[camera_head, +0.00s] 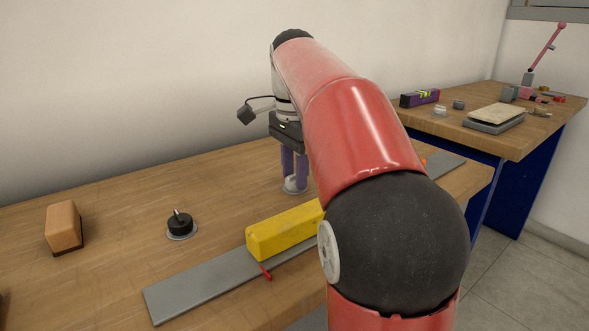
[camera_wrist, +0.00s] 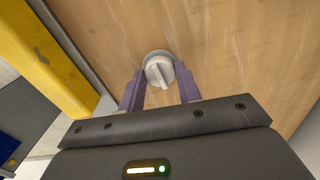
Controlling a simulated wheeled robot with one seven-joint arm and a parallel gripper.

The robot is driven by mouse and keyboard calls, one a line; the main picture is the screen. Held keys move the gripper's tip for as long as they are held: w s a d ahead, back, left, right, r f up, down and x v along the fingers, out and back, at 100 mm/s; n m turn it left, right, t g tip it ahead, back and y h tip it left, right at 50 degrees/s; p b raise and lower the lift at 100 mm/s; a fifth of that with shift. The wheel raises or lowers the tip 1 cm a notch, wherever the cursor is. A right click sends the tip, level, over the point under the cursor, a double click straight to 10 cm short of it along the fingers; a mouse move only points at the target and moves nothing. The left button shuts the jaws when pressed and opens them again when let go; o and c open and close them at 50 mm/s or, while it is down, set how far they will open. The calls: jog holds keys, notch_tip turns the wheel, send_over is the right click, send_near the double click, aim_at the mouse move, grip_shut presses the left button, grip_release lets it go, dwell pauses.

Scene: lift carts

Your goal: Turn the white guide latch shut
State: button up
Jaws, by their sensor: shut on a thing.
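The white guide latch (camera_wrist: 157,68) is a round knob with a raised ridge, on a grey disc on the wooden bench top. In the head view the latch (camera_head: 292,187) shows low between the purple fingers, beyond the yellow block. My gripper (camera_wrist: 160,72) points down over the latch, with one finger on each side of it, and is shut on it. The head view also shows my gripper (camera_head: 295,178) low over the bench. The fingers partly hide the latch there, and its exact angle is hard to tell.
A yellow block (camera_head: 283,231) lies on a long grey strip (camera_head: 205,289) in front, with a small red lever (camera_head: 265,272). A black knob (camera_head: 180,224) and a brown block (camera_head: 63,227) stand left. Another bench (camera_head: 520,139) at right holds tools.

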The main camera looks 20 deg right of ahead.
jog(key=n, duration=1.3)
jog(key=shift+n, duration=1.8)
jog(key=o, duration=1)
jog(key=shift+r, duration=0.1)
